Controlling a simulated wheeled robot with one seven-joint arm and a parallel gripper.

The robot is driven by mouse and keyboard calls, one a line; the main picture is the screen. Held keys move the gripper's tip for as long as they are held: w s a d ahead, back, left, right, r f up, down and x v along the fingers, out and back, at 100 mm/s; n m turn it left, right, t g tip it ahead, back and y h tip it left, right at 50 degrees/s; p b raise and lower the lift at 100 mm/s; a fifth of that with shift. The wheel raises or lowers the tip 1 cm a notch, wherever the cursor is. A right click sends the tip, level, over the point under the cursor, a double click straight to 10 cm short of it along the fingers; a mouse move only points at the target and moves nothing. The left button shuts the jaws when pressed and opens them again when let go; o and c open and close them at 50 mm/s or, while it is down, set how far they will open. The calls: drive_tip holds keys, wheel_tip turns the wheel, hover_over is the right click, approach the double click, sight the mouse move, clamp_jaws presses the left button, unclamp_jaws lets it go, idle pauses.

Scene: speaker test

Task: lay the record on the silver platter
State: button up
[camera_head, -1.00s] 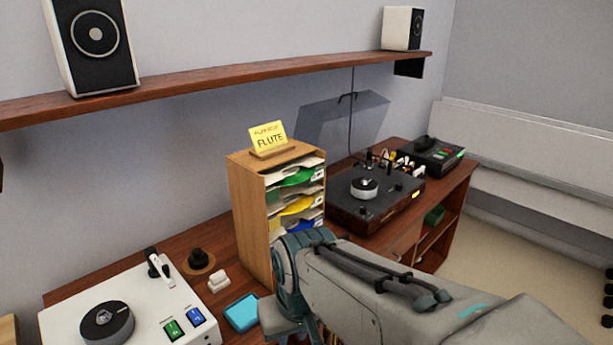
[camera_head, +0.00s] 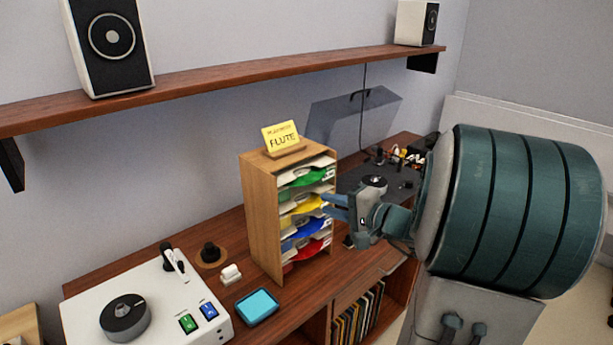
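A wooden rack (camera_head: 262,222) holds flat items in green (camera_head: 305,177), yellow (camera_head: 303,206), blue (camera_head: 303,232) and red (camera_head: 308,251) on its shelves; I cannot tell which holds a record, and no bare record shows. My gripper (camera_head: 327,205) is at the rack's open right side, its two blue fingers apart and pointing left at the middle shelves. Nothing shows between them. A round silver-edged platter (camera_head: 374,181) on the dark player shows behind my gripper. The white player (camera_head: 85,311) at the front left has a dark-topped round platter with a silver side (camera_head: 125,318).
A yellow card (camera_head: 282,136) reading "FLUTE" stands on the rack. A blue tray (camera_head: 257,307), a white block (camera_head: 231,273) and a dark knob on a wooden disc (camera_head: 210,254) lie between white player and rack. A clear raised lid (camera_head: 350,117) stands behind the dark player.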

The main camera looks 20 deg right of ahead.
drive_tip(key=w+m+t+h+b, duration=0.1)
drive_tip(key=w+b, duration=0.1)
drive_tip(key=w, duration=0.7)
drive_tip(key=shift+w+d+r+t, duration=0.25)
drive_tip(key=shift+w+t, duration=0.1)
drive_tip(key=shift+t, duration=0.05)
clamp_jaws()
drive_tip(key=shift+a+b, duration=0.1)
drive_tip(key=shift+b, duration=0.6)
